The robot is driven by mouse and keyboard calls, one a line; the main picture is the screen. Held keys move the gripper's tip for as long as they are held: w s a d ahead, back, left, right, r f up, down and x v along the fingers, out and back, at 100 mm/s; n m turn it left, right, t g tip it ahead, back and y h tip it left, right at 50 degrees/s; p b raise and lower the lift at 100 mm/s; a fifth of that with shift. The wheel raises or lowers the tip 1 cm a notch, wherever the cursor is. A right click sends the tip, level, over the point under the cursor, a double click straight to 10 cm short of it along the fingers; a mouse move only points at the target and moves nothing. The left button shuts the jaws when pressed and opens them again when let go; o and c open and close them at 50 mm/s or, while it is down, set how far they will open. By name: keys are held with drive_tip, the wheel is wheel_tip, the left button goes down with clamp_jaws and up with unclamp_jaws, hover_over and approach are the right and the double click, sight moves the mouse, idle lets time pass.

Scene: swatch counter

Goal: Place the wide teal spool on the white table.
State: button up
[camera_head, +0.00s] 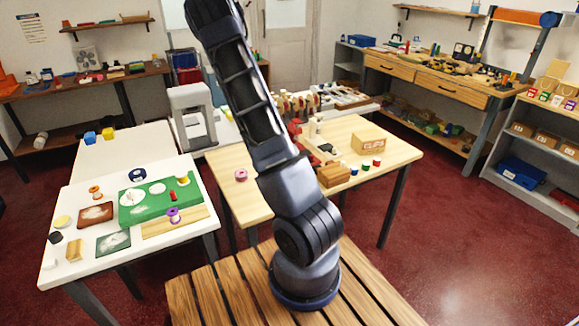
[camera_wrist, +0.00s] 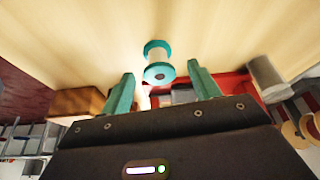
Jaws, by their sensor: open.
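The wide teal spool (camera_wrist: 157,61), with teal flanges and a pale core, is in the wrist view on a light wooden surface. It lies just beyond and between the fingertips of my gripper (camera_wrist: 160,70). The teal fingers are apart, with nothing held between them. I cannot make out this spool or my gripper in the head view, where my arm covers part of the wooden table. The white table (camera_head: 85,185) stands at the left of the head view.
The white table holds a green mat (camera_head: 130,216), a purple-and-white spool (camera_head: 173,215), a wooden strip and dark swatches. The light wooden table (camera_head: 340,130) holds a cardboard box (camera_head: 368,143), a pink spool (camera_head: 241,175) and small spools. A pale cylinder (camera_wrist: 267,75) shows in the wrist view.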

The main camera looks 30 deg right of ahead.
drive_tip(key=shift+x, duration=1.4)
drive_tip(key=c, duration=1.1)
wheel_tip(320, 180, up, 20)
drive_tip(key=n+t+y, duration=0.4)
drive_tip(key=n+y, duration=0.1)
drive_tip(key=n, duration=1.1)
hover_over(227, 163)
drive_tip(key=s+d, duration=0.1)
drive_tip(key=s, duration=0.2)
wheel_tip(227, 163, down, 18)
drive_tip(key=shift+w+r, duration=0.1)
drive_tip(key=shift+w+a, duration=0.1)
drive_tip(key=shift+a, duration=0.3)
